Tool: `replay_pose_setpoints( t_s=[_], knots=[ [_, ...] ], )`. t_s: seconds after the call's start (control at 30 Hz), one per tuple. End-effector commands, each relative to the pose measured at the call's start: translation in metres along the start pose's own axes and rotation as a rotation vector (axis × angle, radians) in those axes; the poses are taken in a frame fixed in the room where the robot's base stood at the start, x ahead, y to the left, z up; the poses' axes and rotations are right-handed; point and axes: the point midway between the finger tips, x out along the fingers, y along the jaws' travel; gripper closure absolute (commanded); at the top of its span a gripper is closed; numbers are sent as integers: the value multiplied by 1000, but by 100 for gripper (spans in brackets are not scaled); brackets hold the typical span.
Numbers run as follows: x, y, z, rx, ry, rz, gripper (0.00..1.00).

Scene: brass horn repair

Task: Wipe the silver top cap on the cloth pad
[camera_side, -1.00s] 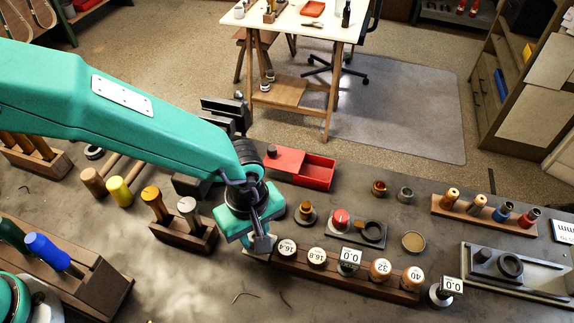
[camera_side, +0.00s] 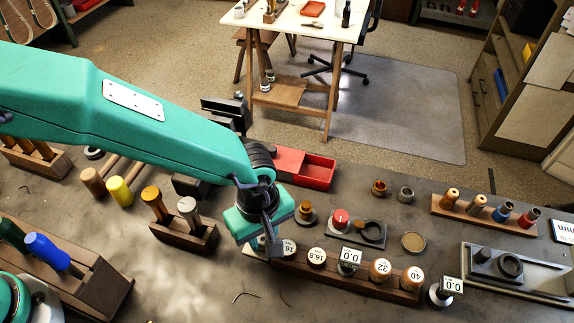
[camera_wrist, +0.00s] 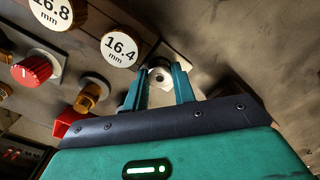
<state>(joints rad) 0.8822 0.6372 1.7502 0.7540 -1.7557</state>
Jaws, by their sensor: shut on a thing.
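My gripper (camera_wrist: 160,76) is shut on the silver top cap (camera_wrist: 161,79), a small pale round piece between the green fingers in the wrist view. In the side view my gripper (camera_side: 266,243) is low over the bench at the left end of the gauge block, and it mostly hides the cap. A pale flat patch that looks like the cloth pad (camera_wrist: 184,58) shows just beyond the fingertips. In the side view a pale edge of it (camera_side: 248,253) shows beside the gripper. I cannot tell whether the cap touches the pad.
A wooden block (camera_side: 334,276) with several round numbered gauges stands close to the right of my gripper. Behind it are an amber-topped piece (camera_side: 306,214), a red knob (camera_side: 341,219) and a red box (camera_side: 318,172). The bench in front is mostly clear.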

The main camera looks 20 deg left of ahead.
Motion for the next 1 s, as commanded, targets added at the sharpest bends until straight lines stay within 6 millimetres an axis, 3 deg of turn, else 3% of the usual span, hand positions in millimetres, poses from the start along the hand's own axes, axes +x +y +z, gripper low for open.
replay_pose_setpoints(
  t_s=[1.0],
  knots=[
    [0,-10,-12,-2,0,0,100]
  ],
)
